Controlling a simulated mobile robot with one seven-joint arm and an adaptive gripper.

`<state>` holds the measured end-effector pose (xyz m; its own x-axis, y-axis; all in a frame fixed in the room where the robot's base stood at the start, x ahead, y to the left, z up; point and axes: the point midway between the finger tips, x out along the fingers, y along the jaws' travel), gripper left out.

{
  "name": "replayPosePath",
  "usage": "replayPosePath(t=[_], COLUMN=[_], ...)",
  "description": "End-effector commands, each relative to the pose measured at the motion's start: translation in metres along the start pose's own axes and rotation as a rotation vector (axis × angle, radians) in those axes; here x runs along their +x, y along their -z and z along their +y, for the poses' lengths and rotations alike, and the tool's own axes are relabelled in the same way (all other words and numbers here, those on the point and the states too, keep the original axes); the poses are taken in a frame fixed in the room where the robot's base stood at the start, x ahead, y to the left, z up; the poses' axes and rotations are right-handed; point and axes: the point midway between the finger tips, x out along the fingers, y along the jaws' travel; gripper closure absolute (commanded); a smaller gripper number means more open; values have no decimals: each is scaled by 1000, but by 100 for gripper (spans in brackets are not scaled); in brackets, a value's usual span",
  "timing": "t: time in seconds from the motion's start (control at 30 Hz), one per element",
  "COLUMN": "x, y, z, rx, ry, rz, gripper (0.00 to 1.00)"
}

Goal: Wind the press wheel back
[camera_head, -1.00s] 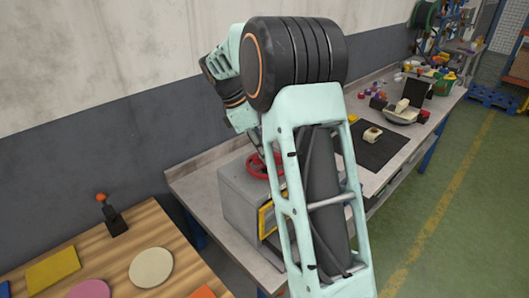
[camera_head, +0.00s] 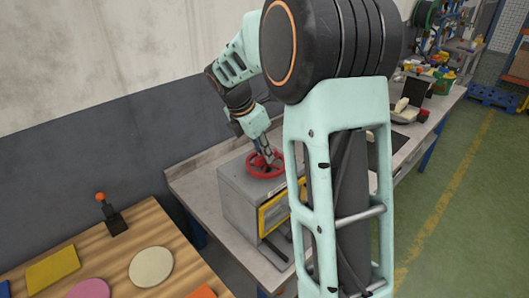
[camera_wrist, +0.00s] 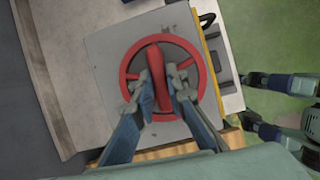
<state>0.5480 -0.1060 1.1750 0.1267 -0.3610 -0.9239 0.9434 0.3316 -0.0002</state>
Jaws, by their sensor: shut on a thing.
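The red press wheel (camera_head: 253,173) lies flat on top of a grey box-shaped press (camera_head: 238,205) with a yellow-framed front. The wrist view shows the wheel (camera_wrist: 127,60) from above, with its rim, spokes and a thick red bar or handle (camera_wrist: 154,62) across its middle. My gripper (camera_head: 267,155) reaches down onto the wheel from above. In the wrist view my gripper (camera_wrist: 162,92) has one finger on each side of the red bar and is shut on it. The fingers hide part of the near rim.
The press stands on a grey workbench (camera_head: 196,185) against the wall. A wooden table (camera_head: 120,240) with coloured discs and a small orange-knobbed lever (camera_head: 110,213) is at the left. More items stand farther along the bench.

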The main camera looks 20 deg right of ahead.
Motion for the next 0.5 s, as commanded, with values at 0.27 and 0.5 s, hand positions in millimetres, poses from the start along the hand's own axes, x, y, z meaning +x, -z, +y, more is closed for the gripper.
replayPosePath(t=[0.27, 0.5], x=[-1, -1], y=[0, 0], z=[1, 0], rx=[-5, -4], ry=[-4, -4], rz=[-1, 0], gripper=[100, 75])
